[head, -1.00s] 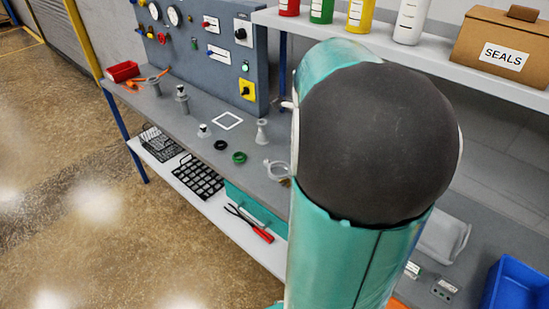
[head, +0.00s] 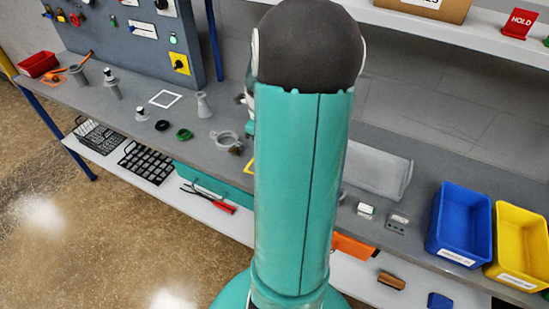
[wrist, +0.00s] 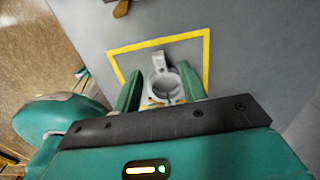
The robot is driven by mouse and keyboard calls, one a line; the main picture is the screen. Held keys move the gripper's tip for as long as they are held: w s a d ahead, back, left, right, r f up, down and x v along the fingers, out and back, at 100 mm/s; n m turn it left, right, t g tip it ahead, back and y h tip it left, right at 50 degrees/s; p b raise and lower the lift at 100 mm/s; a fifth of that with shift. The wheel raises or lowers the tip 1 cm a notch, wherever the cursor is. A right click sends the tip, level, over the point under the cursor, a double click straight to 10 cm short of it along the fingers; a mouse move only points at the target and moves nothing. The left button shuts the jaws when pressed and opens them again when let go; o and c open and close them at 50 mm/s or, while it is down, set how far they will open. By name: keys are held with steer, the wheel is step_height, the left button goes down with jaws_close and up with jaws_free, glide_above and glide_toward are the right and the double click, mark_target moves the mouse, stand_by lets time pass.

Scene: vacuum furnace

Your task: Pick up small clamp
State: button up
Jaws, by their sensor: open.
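The small clamp (wrist: 166,84) is a grey metal ring with a lug pointing up in the wrist view. It lies on the grey bench inside a yellow square outline (wrist: 160,42). My gripper (wrist: 161,70) is open, with one green finger on each side of the clamp. I cannot tell whether either finger touches it. In the head view my arm hides the clamp and most of the gripper. Only a corner of the yellow outline (head: 249,166) shows there, left of my arm.
A larger grey ring with a brown part (head: 224,141) lies left of my arm on the bench (head: 300,150). Black and green rings (head: 184,134) lie further left. Small blocks (head: 397,222), a blue bin (head: 458,225) and a yellow bin (head: 520,245) stand right.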

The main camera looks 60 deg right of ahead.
step_height(320, 180, down, 3)
steer(key=shift+f, duration=0.15)
jaws_close()
